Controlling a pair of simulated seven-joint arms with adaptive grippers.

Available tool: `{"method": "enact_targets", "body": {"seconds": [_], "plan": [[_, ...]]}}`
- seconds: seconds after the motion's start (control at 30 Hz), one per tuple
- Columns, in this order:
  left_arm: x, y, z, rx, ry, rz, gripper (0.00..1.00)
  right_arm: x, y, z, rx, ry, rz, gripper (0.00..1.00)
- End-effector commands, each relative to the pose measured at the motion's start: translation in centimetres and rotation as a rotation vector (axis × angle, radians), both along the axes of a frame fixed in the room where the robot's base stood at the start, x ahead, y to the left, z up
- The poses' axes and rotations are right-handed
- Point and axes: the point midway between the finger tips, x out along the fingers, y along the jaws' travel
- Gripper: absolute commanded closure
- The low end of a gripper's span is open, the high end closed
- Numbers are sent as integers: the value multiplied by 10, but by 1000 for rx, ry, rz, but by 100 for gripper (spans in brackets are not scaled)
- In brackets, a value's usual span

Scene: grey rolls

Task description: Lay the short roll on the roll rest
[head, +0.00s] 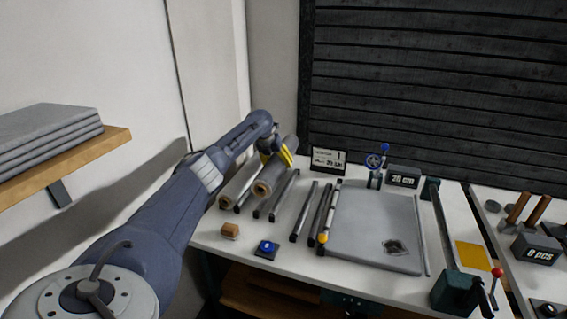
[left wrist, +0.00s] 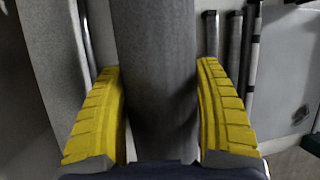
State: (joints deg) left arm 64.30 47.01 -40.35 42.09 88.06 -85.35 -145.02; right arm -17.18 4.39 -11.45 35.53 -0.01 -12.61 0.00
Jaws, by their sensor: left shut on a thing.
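My left gripper (head: 277,157) reaches over the back left of the table, its yellow fingers shut on a grey roll with a brown core, the short roll (head: 271,184). In the left wrist view the short roll (left wrist: 153,75) runs lengthwise between the two yellow fingers (left wrist: 160,110), one on each side. A second grey roll (head: 236,186) lies just left of it, low on dark rails. Several slim dark-ended rails (head: 284,194) lie to the right; I cannot tell which form the roll rest. The gap under the held roll is hard to judge. My right gripper is not in view.
A grey board (head: 375,225) with a dark patch lies right of the rails. A wooden block (head: 230,230) and a blue button (head: 266,248) are at the front left. A sign (head: 328,160) and a blue-knobbed stand (head: 376,165) are behind. A slatted dark wall closes the back.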

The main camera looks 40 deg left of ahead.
Motion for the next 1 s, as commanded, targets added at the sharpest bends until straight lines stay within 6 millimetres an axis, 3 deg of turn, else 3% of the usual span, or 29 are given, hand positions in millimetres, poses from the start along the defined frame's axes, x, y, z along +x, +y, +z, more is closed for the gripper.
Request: {"method": "enact_targets", "body": {"seconds": [0.27, 1.0], "plan": [[1, -1, -6, -1, 0, -33, 79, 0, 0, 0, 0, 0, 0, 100], [2, -1, -73, -2, -1, -31, 79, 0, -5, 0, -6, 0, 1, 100]]}}
